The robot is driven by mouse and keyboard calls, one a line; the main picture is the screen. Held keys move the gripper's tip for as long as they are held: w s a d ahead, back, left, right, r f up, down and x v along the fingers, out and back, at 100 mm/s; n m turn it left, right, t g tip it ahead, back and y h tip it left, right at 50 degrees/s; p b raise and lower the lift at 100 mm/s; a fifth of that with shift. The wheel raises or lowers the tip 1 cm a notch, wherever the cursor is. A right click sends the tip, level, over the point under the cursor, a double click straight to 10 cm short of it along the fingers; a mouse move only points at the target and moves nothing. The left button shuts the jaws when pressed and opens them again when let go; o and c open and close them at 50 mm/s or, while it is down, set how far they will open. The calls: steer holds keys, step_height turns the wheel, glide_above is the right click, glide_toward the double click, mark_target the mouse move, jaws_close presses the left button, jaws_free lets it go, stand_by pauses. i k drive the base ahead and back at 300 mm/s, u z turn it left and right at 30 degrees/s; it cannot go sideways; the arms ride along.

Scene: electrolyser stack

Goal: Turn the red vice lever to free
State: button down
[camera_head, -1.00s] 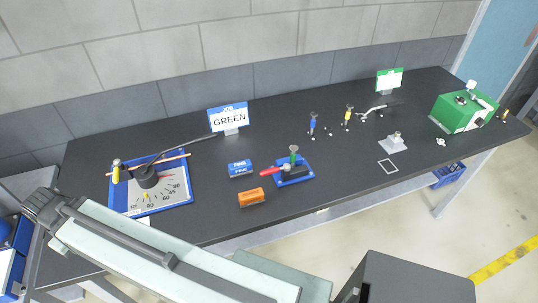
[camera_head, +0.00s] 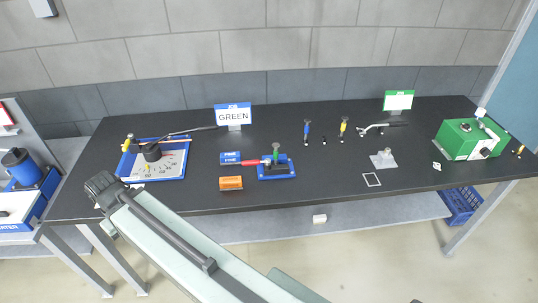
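The small vice has a blue base (camera_head: 277,175) and stands near the middle of the dark bench. Its red lever (camera_head: 250,162) points left from the vice, roughly level. A green-topped upright part (camera_head: 277,150) stands at the vice. My gripper (camera_head: 100,186) is the dark end of my pale arm, over the bench's front left edge. It is well left of the vice and apart from the lever. Its fingers are too small and dark to tell whether they are open or shut.
A blue box (camera_head: 230,158) and an orange block (camera_head: 231,183) sit just left of the vice. A GREEN sign (camera_head: 233,115) stands behind. A green machine (camera_head: 470,139) is far right.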

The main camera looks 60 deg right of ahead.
mark_target(267, 161)
steer(key=u, duration=0.15)
steer(key=i, duration=0.9)
steer(key=z, duration=0.05)
